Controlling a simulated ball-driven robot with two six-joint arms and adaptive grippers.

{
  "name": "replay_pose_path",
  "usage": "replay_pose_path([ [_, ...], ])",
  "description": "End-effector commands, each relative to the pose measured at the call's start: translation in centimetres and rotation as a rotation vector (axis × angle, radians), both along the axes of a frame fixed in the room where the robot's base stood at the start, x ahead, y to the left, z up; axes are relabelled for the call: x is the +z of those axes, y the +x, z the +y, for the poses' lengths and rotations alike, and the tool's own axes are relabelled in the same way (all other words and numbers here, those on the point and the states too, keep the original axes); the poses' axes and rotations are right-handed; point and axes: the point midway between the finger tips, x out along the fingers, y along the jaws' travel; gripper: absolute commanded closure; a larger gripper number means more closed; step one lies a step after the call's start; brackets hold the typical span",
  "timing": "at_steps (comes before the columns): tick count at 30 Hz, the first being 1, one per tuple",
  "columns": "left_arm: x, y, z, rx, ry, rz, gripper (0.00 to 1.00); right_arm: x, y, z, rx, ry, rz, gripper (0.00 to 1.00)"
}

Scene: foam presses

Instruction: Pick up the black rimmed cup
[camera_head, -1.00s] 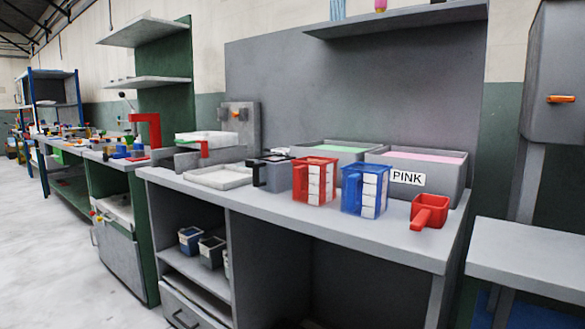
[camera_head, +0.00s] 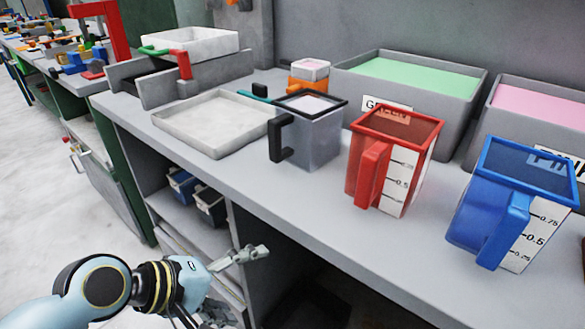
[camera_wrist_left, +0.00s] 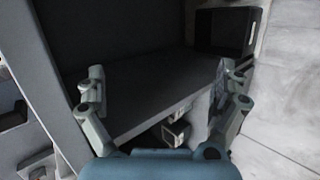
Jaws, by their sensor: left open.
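The black rimmed cup (camera_head: 318,139) is a grey square cup with a black rim and a black handle on its left side. It stands upright on the grey workbench (camera_head: 295,185) in the head view, with pale pinkish contents. My left gripper (camera_head: 238,286) is at the lower left of the head view, in front of the bench and below its top, apart from the cup. Its fingers are spread and empty. In the left wrist view the open fingers (camera_wrist_left: 160,92) face the shelf space under the bench. I do not make out the cup there. My right gripper is out of view.
A red measuring cup (camera_head: 409,158) and a blue measuring cup (camera_head: 500,226) stand right of the black rimmed cup. A white tray (camera_head: 213,125) is to its left. An orange cup (camera_head: 309,72), a green-filled bin (camera_head: 424,82) and a pink-filled bin (camera_head: 535,116) are behind.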

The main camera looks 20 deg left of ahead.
Motion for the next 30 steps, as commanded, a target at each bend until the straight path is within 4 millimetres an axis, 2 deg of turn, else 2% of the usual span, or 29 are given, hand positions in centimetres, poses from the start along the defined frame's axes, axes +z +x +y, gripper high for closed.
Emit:
replay_pose_path([
  [1,3.0,0.3,-0.9,-0.003,-0.051,-0.019,0.0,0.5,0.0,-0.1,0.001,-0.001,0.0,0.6],
  [4,8.2,0.5,-2.7,-0.014,-0.153,-0.045,0.0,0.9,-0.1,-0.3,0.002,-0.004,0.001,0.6],
  [5,8.5,1.1,-2.8,0.029,-0.225,-0.035,0.0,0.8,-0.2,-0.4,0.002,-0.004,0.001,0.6],
  [8,11.1,3.0,-3.2,0.153,-0.47,-0.009,0.0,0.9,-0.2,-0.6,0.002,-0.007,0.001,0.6],
  [14,17.2,6.4,-2.5,0.38,-1.01,0.097,0.0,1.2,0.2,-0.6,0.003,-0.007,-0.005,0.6],
  [18,17.9,9.0,0.0,0.564,-1.349,0.199,0.0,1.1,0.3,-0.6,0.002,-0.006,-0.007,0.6],
  [21,18.1,10.2,1.2,0.638,-1.489,0.243,0.0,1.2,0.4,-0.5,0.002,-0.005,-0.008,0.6],
  [23,18.2,11.0,1.3,0.657,-1.527,0.254,0.0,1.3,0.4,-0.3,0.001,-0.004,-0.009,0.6],
  [30,18.2,14.6,-0.3,0.662,-1.538,0.258,0.0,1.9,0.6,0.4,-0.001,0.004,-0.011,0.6],
])
